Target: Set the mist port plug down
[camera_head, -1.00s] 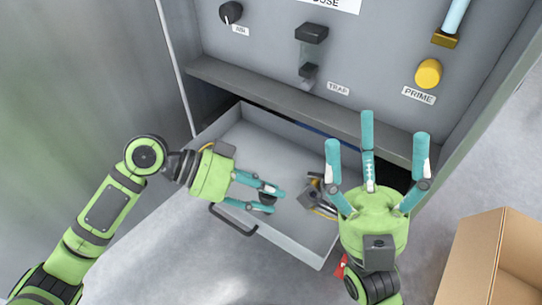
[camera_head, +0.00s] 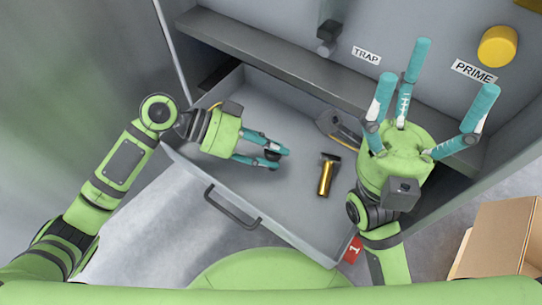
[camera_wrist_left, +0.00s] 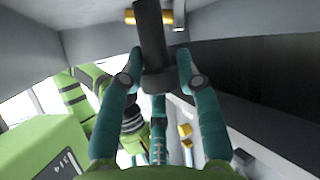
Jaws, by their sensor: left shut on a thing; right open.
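My left gripper (camera_head: 276,158) is shut on a small dark piece, which looks like the mist port plug (camera_head: 271,154). It is over the open drawer (camera_head: 215,170). In the left wrist view the plug (camera_wrist_left: 152,40) is a black, long piece between the fingers (camera_wrist_left: 153,78). I cannot tell whether it touches the drawer floor. My right gripper (camera_head: 436,80) is open and empty, fingers up, over the drawer's right end.
In the drawer lie a gold fitting with a black head (camera_head: 326,176) and a grey tool with yellow parts (camera_head: 340,128). The drawer handle (camera_head: 232,208) faces me. The yellow PRIME knob (camera_head: 497,46) is on the panel. A cardboard box (camera_head: 500,238) stands at the right.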

